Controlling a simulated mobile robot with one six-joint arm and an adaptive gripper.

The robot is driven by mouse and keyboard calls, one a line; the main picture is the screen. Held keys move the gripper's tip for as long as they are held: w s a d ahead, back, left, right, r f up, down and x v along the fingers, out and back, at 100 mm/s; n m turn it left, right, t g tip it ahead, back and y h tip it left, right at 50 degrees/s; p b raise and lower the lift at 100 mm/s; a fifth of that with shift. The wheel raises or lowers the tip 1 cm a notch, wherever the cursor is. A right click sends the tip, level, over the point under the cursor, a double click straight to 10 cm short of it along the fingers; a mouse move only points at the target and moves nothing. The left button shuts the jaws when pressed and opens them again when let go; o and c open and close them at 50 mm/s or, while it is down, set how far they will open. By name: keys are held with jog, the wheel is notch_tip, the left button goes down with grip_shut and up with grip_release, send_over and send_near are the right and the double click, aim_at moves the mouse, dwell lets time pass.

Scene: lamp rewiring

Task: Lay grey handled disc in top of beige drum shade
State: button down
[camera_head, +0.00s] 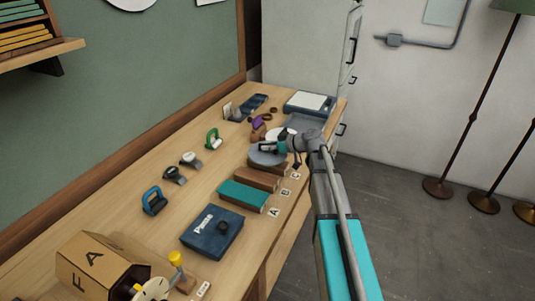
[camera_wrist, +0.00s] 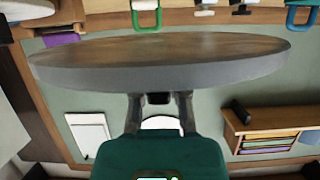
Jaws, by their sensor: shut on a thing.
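The grey handled disc (camera_head: 262,159) is held by my gripper (camera_head: 282,146) near the far right of the bench. In the wrist view the disc (camera_wrist: 160,78) spans most of the picture, and my gripper (camera_wrist: 160,105) is shut at its near side. The handle is mostly hidden by the fingers. A pale round thing (camera_head: 274,133), perhaps the beige drum shade, is just behind the gripper and partly hidden. A cream rounded edge (camera_wrist: 25,9) shows at the wrist view's upper left; I cannot tell for sure that it is the shade.
Labelled blocks, one teal-topped (camera_head: 243,195), line the front edge near the disc. A scale-like device (camera_head: 309,103) stands at the back.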

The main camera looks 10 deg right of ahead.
aim_at(271, 153)
jog(key=shift+w+d+f+b, duration=0.1)
jog(key=shift+w+f+b, duration=0.3)
jog(key=shift+f+b, duration=1.35)
jog(key=shift+f, duration=0.1)
jog(key=shift+f, duration=0.2)
jog(key=c, duration=0.6)
grip_release()
jog(key=shift+c, duration=0.2)
jog(key=p+v, duration=0.4)
jog(key=v, duration=1)
jog(key=shift+p, duration=0.35)
jog(key=shift+o, duration=0.4)
jog(key=shift+w, duration=0.1)
